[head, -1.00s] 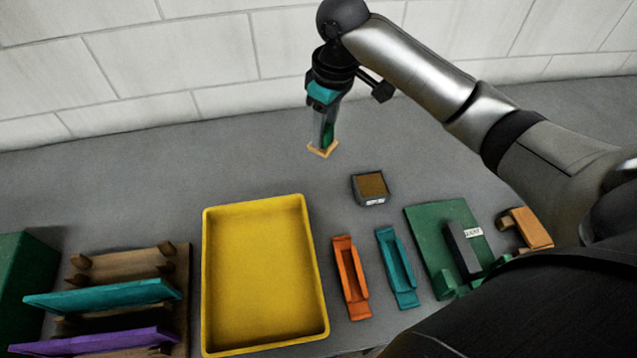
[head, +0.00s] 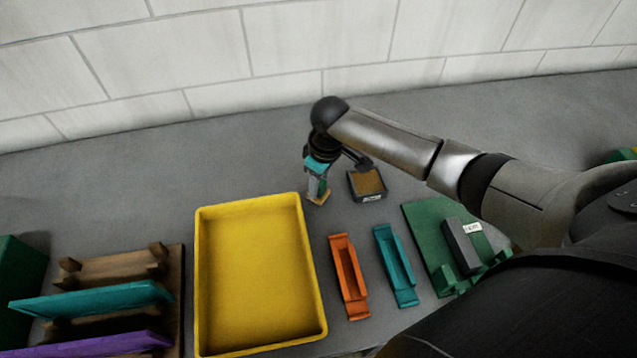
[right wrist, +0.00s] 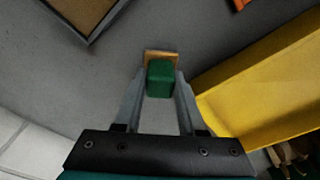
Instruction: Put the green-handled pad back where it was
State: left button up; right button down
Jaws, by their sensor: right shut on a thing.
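The green-handled pad has a green block handle (right wrist: 160,78) on a thin tan base (right wrist: 162,55). My right gripper (head: 318,190) is shut on the handle, one finger on each side of it. In the head view the pad's tan base (head: 319,199) shows under the fingertips, close to the far right corner of the yellow tray (head: 200,270) and left of a dark box with a brown top (head: 368,183). I cannot tell whether the base touches the table. My left gripper is not in view.
An orange holder (head: 338,262) and a teal holder (head: 383,255) lie right of the tray. A green board (head: 421,218) with a dark labelled block (head: 460,246) is farther right. A wooden rack (head: 175,285) with teal and purple panels stands left. The table behind the tray is clear.

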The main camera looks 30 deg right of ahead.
aim_at(324, 184)
jog(key=shift+f, duration=0.15)
jog(key=c, duration=0.5)
grip_release()
notch_tip(324, 184, up, 12)
jog(key=s+p, duration=0.1)
jog(key=shift+d+p, duration=0.35)
jog(key=shift+p, duration=0.05)
